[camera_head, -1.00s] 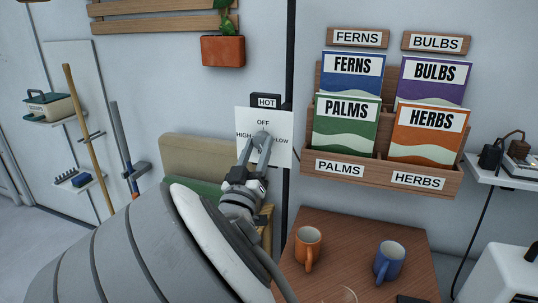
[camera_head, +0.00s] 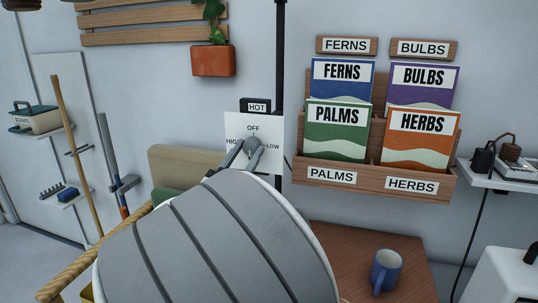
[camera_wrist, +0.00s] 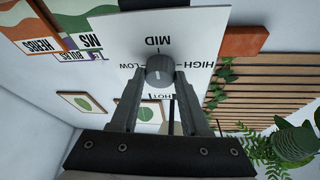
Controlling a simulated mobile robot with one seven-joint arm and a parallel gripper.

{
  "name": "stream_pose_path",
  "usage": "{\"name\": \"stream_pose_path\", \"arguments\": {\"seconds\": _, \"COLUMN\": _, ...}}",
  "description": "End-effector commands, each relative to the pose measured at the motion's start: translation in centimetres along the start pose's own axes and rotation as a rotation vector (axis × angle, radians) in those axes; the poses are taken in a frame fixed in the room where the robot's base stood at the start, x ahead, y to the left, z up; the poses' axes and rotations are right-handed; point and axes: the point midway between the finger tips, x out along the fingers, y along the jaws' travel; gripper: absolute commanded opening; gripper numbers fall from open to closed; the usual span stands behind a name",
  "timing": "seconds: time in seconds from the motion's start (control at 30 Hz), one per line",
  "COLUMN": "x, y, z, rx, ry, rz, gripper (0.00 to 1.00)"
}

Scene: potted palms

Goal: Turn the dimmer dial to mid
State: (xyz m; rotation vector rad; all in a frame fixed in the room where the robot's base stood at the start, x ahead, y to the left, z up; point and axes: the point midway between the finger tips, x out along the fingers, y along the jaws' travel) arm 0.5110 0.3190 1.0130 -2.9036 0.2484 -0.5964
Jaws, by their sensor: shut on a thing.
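The plate reads OFF at the top, HIGH at left and LOW at right in the head view; MID shows in the wrist view, where the plate appears upside down. My gripper (camera_wrist: 159,82) is shut on the dial, one finger on each side of it.
A wooden rack (camera_head: 350,178) of seed packets hangs to the right. A blue mug (camera_head: 386,270) stands on the wooden table (camera_head: 340,243) below. A terracotta planter (camera_head: 212,61) hangs above.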

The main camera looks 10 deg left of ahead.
Motion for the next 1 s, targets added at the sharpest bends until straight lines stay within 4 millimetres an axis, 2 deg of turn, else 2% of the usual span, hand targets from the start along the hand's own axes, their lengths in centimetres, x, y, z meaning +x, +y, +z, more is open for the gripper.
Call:
{"name": "stream_pose_path", "arguments": {"seconds": 0.27, "x": 0.2, "y": 0.0, "z": -0.3, "rx": 0.003, "ry": 0.006, "rz": 0.002, "gripper": 0.00}}
{"name": "stream_pose_path", "arguments": {"seconds": 0.3, "x": 0.2, "y": 0.0, "z": -0.3, "rx": 0.002, "ry": 0.006, "rz": 0.002, "gripper": 0.49}}
{"name": "stream_pose_path", "arguments": {"seconds": 0.43, "x": 0.1, "y": 0.0, "z": -0.2, "rx": 0.002, "ry": 0.004, "rz": 0.001, "gripper": 0.73}}
{"name": "stream_pose_path", "arguments": {"seconds": 0.47, "x": 0.1, "y": 0.0, "z": -0.2, "rx": 0.002, "ry": 0.004, "rz": 0.001, "gripper": 0.76}}
{"name": "stream_pose_path", "arguments": {"seconds": 0.8, "x": -0.3, "y": -0.1, "z": -0.1, "rx": 0.000, "ry": 0.000, "rz": -0.001, "gripper": 0.76}}
{"name": "stream_pose_path", "arguments": {"seconds": 0.87, "x": -0.8, "y": -0.1, "z": -0.1, "rx": 0.001, "ry": -0.001, "rz": -0.002, "gripper": 0.76}}
{"name": "stream_pose_path", "arguments": {"seconds": 1.0, "x": -3.1, "y": -0.1, "z": -0.2, "rx": 0.000, "ry": -0.001, "rz": -0.003, "gripper": 0.76}}
